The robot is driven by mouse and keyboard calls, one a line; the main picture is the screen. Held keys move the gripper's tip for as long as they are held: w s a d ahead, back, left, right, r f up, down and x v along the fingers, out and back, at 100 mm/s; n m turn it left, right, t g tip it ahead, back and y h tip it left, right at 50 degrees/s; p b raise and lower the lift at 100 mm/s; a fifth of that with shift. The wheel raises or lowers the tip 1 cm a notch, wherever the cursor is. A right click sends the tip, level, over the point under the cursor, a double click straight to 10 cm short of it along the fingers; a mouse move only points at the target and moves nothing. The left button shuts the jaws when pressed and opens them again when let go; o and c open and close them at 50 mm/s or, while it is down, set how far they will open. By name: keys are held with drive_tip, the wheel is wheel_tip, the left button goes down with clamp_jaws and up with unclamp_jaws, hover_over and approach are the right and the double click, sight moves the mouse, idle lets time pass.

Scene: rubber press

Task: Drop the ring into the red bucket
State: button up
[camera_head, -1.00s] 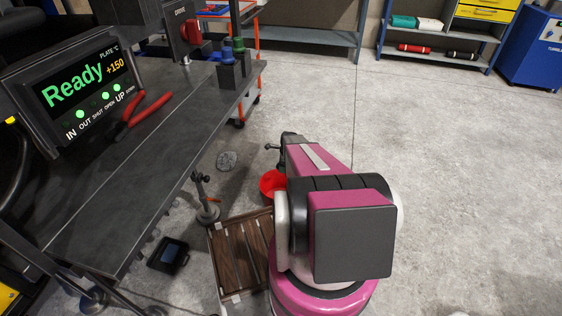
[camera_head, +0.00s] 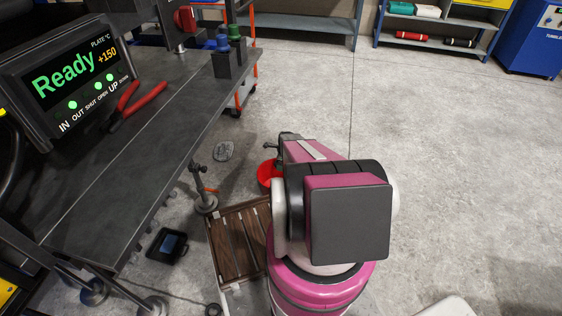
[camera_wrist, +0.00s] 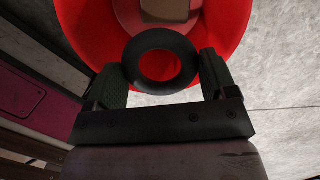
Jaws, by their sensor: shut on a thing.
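The black ring (camera_wrist: 181,49) is held between the two fingers of my gripper (camera_wrist: 163,73) in the wrist view. The ring is in front of the red bucket (camera_wrist: 232,22), seen from above, and overlaps the bucket's near part in the picture. A pale brownish object (camera_wrist: 165,9) lies inside the bucket. In the head view the red bucket (camera_head: 265,176) stands on the floor and is partly hidden behind my arm. My gripper (camera_head: 279,151) shows only in small part there, and the ring cannot be made out.
A dark workbench (camera_head: 150,165) with a display panel (camera_head: 75,85) and red-handled pliers (camera_head: 135,107) is at left. A slatted wooden platform (camera_head: 237,243) and a metal leveling foot (camera_head: 205,202) are near the bucket. Open concrete floor lies at right.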

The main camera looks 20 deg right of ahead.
drive_tip(key=o, duration=0.8)
drive_tip(key=shift+s+d+r, duration=0.15)
drive_tip(key=shift+d+r, duration=0.1)
drive_tip(key=shift+r, duration=1.55)
drive_tip(key=shift+s+d+r, duration=0.1)
drive_tip(key=shift+d+r, duration=0.1)
drive_tip(key=shift+r, duration=1.6)
drive_tip(key=shift+s+d+r, duration=0.15)
drive_tip(key=shift+d+r, duration=0.1)
drive_tip(key=shift+r, duration=1.55)
